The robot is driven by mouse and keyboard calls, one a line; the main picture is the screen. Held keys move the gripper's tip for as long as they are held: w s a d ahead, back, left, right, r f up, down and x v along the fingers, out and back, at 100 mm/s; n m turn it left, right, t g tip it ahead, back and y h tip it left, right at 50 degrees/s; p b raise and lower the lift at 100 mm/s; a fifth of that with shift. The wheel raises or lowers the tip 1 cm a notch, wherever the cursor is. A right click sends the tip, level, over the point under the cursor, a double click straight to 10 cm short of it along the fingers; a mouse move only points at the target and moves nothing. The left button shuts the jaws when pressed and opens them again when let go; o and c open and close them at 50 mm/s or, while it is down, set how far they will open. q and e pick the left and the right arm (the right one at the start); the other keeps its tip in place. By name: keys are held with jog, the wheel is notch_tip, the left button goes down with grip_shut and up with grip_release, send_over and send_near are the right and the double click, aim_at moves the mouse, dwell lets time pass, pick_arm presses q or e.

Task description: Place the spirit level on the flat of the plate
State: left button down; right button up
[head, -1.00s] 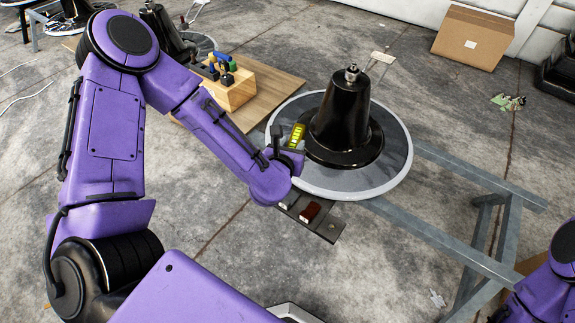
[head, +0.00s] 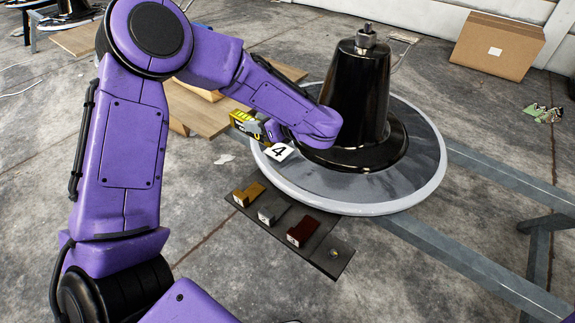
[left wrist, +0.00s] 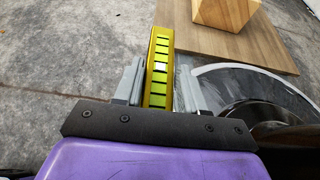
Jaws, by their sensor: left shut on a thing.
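The spirit level is a yellow bar with green bands (left wrist: 158,75), and it shows small in the head view (head: 242,121). My left gripper (head: 258,130) is shut on it; in the left wrist view the grey fingers (left wrist: 160,88) stand on both sides of it. The plate (head: 425,185) is a round grey disc with a pale rim, carrying a tall black cone. The level appears just left of the plate's rim, with the plate to its right in the wrist view (left wrist: 240,85). Its height above the plate is unclear. My right gripper is out of view.
A dark strip (head: 335,262) with yellow, grey and dark red blocks lies in front of the plate. A white label reading 4 (head: 279,152) shows by the gripper. A wooden board (head: 205,112) lies behind. Grey metal beams (head: 480,275) extend right. A cardboard box (head: 497,45) stands farther back.

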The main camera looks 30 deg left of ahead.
pick_arm(q)
jog(key=d+f+b, duration=0.1)
jog(key=d+f, duration=0.1)
jog(key=w+d+f+b, duration=0.1)
jog(key=d+f, duration=0.1)
jog(key=d+f+b, duration=0.1)
jog(key=d+f, duration=0.1)
jog(key=shift+w+d+f, duration=0.35)
jog(key=shift+f, duration=0.05)
jog(key=f+b, duration=0.1)
jog(key=f, duration=0.2)
jog(key=shift+d+b, duration=0.3)
jog(key=shift+b, duration=0.05)
jog(key=shift+f, duration=0.35)
jog(key=shift+r, duration=0.15)
pick_arm(e)
jog(key=shift+n+g+y, duration=0.5)
jog(key=shift+n+g, duration=0.2)
jog(key=f, duration=0.1)
jog(key=s+f, duration=0.1)
jog(key=f, duration=0.3)
jog(key=shift+s+a+f, duration=0.25)
jog(key=shift+a, duration=0.15)
pick_arm(q)
jog(key=shift+f, duration=0.2)
jog(key=c, duration=0.6)
grip_release()
jog(key=shift+c, duration=0.2)
pick_arm(e)
jog(key=shift+s+f, duration=0.1)
